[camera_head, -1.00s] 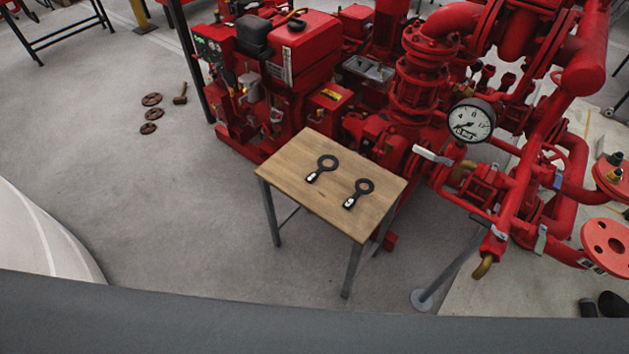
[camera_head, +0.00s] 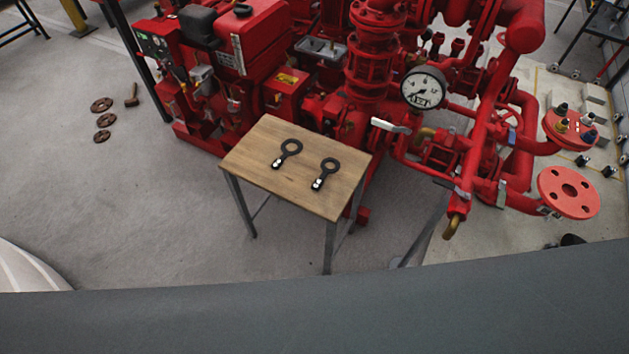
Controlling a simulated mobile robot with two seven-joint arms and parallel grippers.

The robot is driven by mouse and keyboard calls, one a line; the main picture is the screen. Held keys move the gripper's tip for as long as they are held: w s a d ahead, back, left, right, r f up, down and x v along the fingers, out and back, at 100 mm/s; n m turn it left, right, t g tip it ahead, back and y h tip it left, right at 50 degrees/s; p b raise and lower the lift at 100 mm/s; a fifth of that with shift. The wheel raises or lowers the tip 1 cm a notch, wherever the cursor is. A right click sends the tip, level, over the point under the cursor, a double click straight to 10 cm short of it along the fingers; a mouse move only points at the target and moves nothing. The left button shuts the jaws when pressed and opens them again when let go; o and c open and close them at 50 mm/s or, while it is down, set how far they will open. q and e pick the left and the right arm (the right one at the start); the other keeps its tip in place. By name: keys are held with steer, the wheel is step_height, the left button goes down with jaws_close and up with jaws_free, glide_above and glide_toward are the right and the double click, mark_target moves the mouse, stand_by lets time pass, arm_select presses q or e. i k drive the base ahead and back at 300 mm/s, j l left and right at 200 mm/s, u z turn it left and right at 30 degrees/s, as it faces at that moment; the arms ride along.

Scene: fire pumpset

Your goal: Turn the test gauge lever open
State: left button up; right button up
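The round white-faced test gauge (camera_head: 423,88) is mounted on the red pump pipework, right of the picture's middle. A lever with a pale handle (camera_head: 390,126) sits just below and left of the gauge, lying roughly level and sloping slightly down to the right. Whether it is open or closed I cannot tell. Neither of my grippers is in view.
A small wooden-topped table (camera_head: 260,172) stands in front of the pump, with two black ring-ended tools (camera_head: 287,152) (camera_head: 326,173) on it. Rusty discs (camera_head: 102,121) and a hammer-like tool (camera_head: 132,95) lie on the floor at left.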

mark_target(381, 124)
steer(key=j+z, duration=0.1)
steer(key=z, duration=1.4)
steer(key=j+z, duration=0.5)
steer(key=z, duration=0.2)
steer(key=j+z, duration=0.35)
steer(key=k+j+z, duration=0.15)
steer(key=j+z, duration=0.2)
steer(key=k+j+z, duration=0.2)
steer(key=z, duration=0.15)
steer(key=k+j, duration=0.45)
steer(key=j, duration=0.2)
steer(key=k+j+z, duration=0.15)
steer(key=k+j, duration=0.3)
steer(key=j, duration=0.15)
